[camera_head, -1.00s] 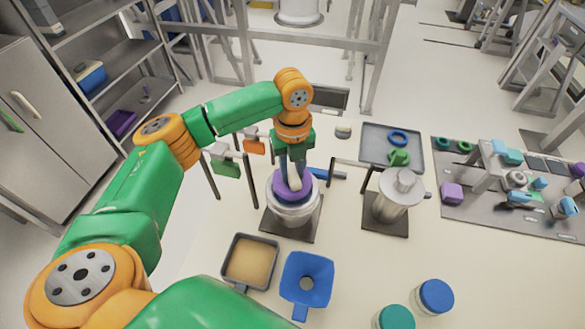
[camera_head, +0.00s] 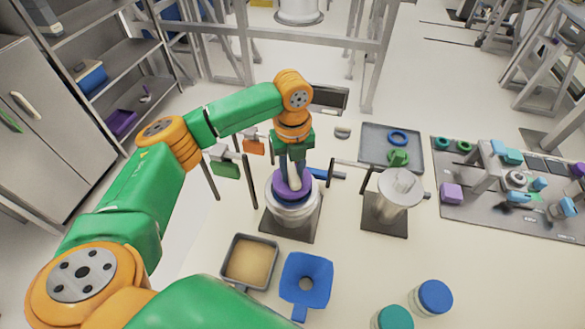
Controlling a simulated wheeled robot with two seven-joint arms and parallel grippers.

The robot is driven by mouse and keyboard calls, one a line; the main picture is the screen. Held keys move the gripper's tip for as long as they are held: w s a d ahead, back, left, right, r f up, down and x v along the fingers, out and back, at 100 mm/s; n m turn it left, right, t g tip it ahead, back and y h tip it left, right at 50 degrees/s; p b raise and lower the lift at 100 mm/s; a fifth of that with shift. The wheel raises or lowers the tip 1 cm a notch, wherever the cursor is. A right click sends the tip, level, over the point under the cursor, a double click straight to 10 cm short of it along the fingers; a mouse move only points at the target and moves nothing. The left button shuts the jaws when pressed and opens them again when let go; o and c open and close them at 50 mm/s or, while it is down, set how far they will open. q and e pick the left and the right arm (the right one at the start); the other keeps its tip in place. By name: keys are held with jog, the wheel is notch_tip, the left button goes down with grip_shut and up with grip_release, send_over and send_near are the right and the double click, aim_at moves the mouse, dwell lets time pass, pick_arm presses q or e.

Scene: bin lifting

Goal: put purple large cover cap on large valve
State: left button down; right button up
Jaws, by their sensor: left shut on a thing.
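The purple large cover cap (camera_head: 283,185) is at the top of the large valve (camera_head: 291,211), a round silvery body on a dark square base. The cap appears level and sits over the valve's top opening; I cannot tell whether it is fully seated. My left gripper (camera_head: 294,178) points down from above and is shut on the cap. The fingers hide the middle of the cap. My right gripper is not in view.
A second metal vessel (camera_head: 392,204) stands to the right on its own dark base. A grey tray (camera_head: 377,137) with rings lies behind.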

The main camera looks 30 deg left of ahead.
aim_at(292, 173)
pick_arm(q)
jog(key=shift+f, duration=0.15)
jog(key=shift+f, duration=0.6)
jog(key=shift+f, duration=0.25)
dwell(1.8)
jog(key=shift+c, duration=0.2)
grip_release()
jog(key=shift+r, duration=3.2)
jog(key=shift+s, duration=0.1)
